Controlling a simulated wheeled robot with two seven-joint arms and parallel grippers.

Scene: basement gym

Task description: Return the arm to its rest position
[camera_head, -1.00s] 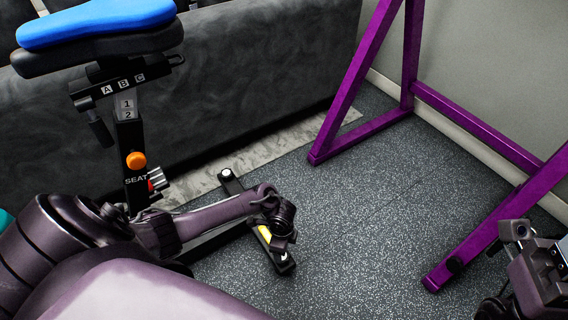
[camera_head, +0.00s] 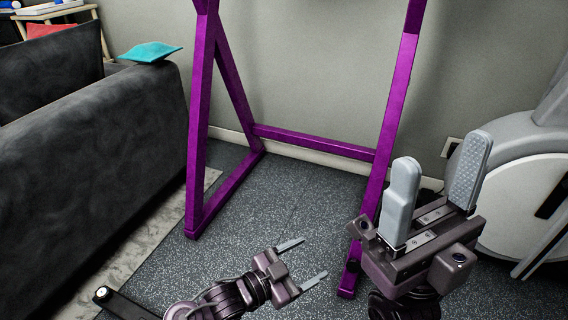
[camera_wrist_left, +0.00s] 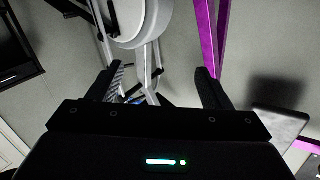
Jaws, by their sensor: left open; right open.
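My left gripper (camera_head: 315,257) is low in the middle of the head view, above the speckled floor, with its two thin fingers apart and nothing between them. In the left wrist view its dark fingers (camera_wrist_left: 160,76) are also spread and empty. My right gripper (camera_head: 442,155) is larger and nearer at the right of the head view, its two grey padded fingers pointing up, apart and empty. It overlaps the purple frame's right foot in the picture. Most of both arms is out of view.
A purple metal frame (camera_head: 201,120) stands by the wall. A dark grey sofa (camera_head: 120,140) with a teal cushion (camera_head: 150,51) is at the left. A white-grey machine (camera_head: 520,205) stands at the right. Dark floor (camera_head: 280,200) between the frame's legs is clear.

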